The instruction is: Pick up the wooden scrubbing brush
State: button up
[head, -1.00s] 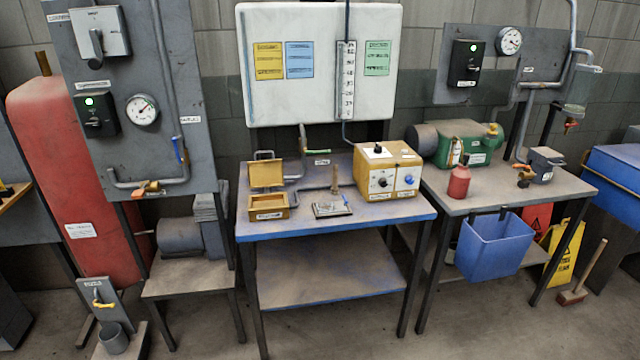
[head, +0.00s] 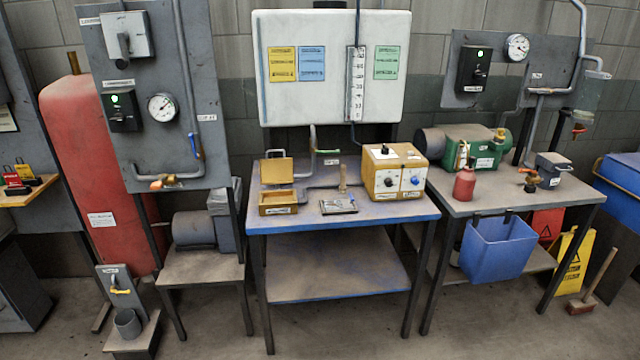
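I cannot tell for certain which thing is the wooden scrubbing brush. A long wooden-handled brush (head: 598,277) with a reddish-brown head on the floor leans at the far right, beside the yellow sign. A small upright wooden handle (head: 343,178) stands on the middle blue-edged table, behind a small flat metal plate; its lower end is too small to make out. My gripper is not in view.
The middle table (head: 285,225) also bears an open wooden box (head: 277,203) and a control box (head: 394,172). A blue bin (head: 497,249) hangs from the right table, near a yellow floor sign (head: 568,262). Open floor lies in front.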

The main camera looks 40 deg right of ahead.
aim_at(342, 189)
jog(key=z, duration=0.35)
jog(key=k, duration=0.2)
jog(key=u, duration=1.95)
jog(key=k, duration=1.35)
jog(key=z, duration=0.9)
jog(key=i, duration=1.55)
jog(key=z, duration=0.05)
